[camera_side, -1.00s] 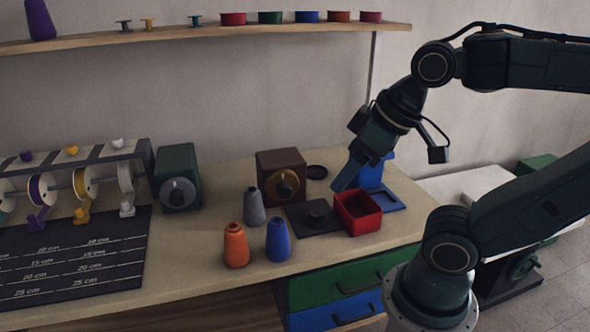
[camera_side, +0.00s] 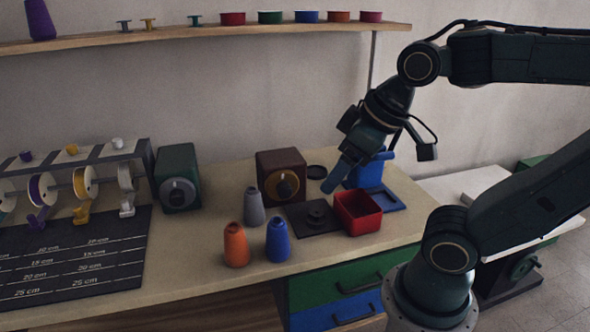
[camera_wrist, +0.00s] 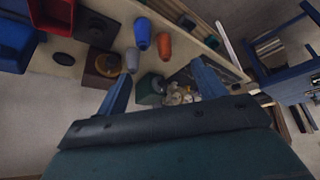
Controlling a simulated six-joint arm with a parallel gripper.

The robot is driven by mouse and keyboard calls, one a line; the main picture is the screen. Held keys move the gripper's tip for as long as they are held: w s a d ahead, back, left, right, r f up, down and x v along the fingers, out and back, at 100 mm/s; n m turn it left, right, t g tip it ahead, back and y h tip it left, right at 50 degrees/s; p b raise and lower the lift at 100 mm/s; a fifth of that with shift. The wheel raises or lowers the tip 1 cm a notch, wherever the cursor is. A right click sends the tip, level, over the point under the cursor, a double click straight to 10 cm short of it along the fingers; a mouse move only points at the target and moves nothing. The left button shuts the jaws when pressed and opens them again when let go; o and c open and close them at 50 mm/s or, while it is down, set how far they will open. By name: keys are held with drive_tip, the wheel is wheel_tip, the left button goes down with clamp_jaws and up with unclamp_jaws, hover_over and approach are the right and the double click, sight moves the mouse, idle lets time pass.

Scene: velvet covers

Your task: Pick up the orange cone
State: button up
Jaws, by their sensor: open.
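The orange cone (camera_side: 236,245) stands upright on the table near its front edge, left of a blue cone (camera_side: 278,240) and in front of a grey cone (camera_side: 254,207). In the wrist view the orange cone (camera_wrist: 164,46) is seen beside the blue cone (camera_wrist: 142,33) and the grey cone (camera_wrist: 131,60). My gripper (camera_side: 335,186) is up and to the right of the cones, above the table near the red bin. In the wrist view its two blue fingers (camera_wrist: 160,85) are spread apart with nothing between them.
A red open bin (camera_side: 358,213), a blue container (camera_side: 370,174) and a black plate with a knob (camera_side: 313,217) are right of the cones. A brown box with a dial (camera_side: 281,176) stands behind. A dark measuring mat (camera_side: 75,258) lies at left. A shelf (camera_side: 200,31) spans above.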

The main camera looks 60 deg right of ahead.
drive_tip(key=w+f+n+y, duration=0.2)
drive_tip(key=w+f+n, duration=0.25)
drive_tip(key=w, duration=0.65)
drive_tip(key=n+y, duration=0.2)
approach(234, 225)
drive_tip(key=r, duration=0.1)
drive_tip(key=shift+s+d+r, duration=0.1)
drive_tip(key=shift+s, duration=0.25)
drive_tip(key=shift+x, duration=4.25)
drive_tip(key=shift+x, duration=2.6)
drive_tip(key=shift+d, duration=0.1)
drive_tip(key=shift+c, duration=0.3)
drive_tip(key=c, duration=1)
